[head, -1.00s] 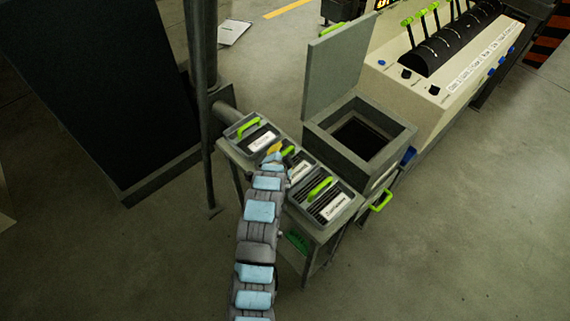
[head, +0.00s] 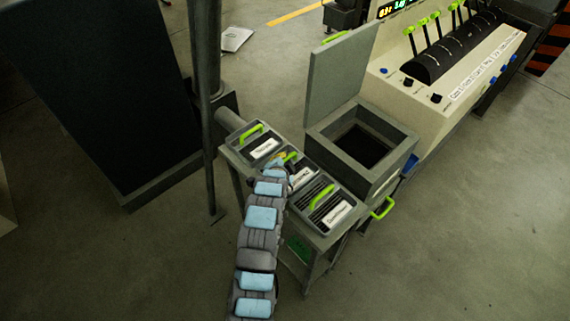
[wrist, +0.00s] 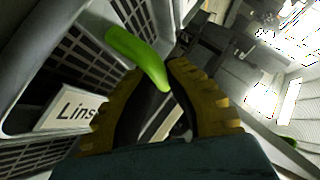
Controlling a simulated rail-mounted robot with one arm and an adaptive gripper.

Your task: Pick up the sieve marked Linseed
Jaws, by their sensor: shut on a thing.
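My gripper (wrist: 165,85) is shut on this handle. In the head view my gripper (head: 278,161) is at the middle one of three sieves on the stand, and my wrist covers part of that sieve (head: 302,178). I cannot tell whether the sieve is clear of the stand.
Another green-handled sieve (head: 257,143) lies at the left end of the stand and one more (head: 325,208) at the right end. An open-lidded grey box (head: 330,130) stands close on the right. A thin dark post (head: 207,150) rises on the left.

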